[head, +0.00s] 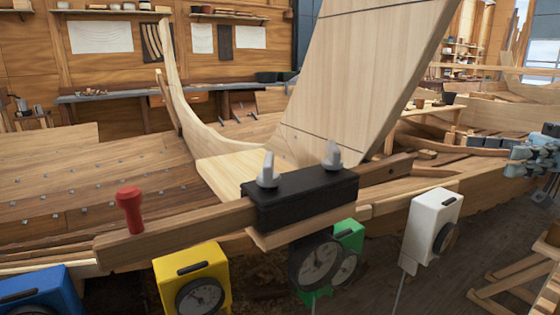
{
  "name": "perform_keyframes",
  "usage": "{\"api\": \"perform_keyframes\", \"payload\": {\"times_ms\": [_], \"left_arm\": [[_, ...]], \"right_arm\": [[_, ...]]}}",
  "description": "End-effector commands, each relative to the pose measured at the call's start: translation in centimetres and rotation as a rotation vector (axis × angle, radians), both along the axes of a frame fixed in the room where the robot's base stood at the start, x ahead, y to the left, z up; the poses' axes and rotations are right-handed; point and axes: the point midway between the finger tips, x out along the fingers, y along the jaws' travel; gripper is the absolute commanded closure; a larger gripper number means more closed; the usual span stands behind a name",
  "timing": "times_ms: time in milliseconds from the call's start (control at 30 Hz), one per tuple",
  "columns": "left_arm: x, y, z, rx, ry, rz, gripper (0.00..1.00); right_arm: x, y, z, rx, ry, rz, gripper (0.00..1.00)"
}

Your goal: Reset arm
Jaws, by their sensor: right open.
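My right gripper (516,160) is at the right edge of the head view, with its grey fingers pointing left. It is open, and I see nothing between its fingers. It is beside the hull, well to the right of the black clamp block (305,197) and apart from it. My left gripper is not in view.
The black block with two grey levers sits on a wooden bar (180,230) that has a red knob (130,208). Yellow (190,262), blue (40,292), green (349,236) and white (432,215) dial boxes stand in front. A tall plank (365,65) rises behind. A wooden trestle (515,275) is at lower right.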

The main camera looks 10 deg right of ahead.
Motion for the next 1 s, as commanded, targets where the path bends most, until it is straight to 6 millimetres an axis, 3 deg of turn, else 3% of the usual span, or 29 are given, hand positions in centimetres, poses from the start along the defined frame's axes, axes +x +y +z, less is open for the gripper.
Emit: {"api": "perform_keyframes", "payload": {"times_ms": [333,567,667,767,867,1000], "left_arm": [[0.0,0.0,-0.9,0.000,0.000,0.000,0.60],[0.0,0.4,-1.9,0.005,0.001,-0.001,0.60],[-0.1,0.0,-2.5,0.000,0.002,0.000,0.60],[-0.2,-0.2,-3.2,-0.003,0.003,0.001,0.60],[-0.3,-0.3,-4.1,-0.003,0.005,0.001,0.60],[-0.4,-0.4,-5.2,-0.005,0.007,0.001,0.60]], "right_arm": [[-1.7,1.9,-5.7,0.046,0.090,0.017,0.19],[-3.5,4.5,-12.2,0.160,0.201,-0.001,0.19],[-4.1,6.0,-16.3,0.241,0.254,-0.069,0.19],[-4.5,7.5,-21.6,0.332,0.302,-0.208,0.19],[-5.3,8.7,-28.9,0.397,0.353,-0.439,0.19],[-8.1,9.1,-40.2,0.363,0.451,-0.817,0.19]]}}
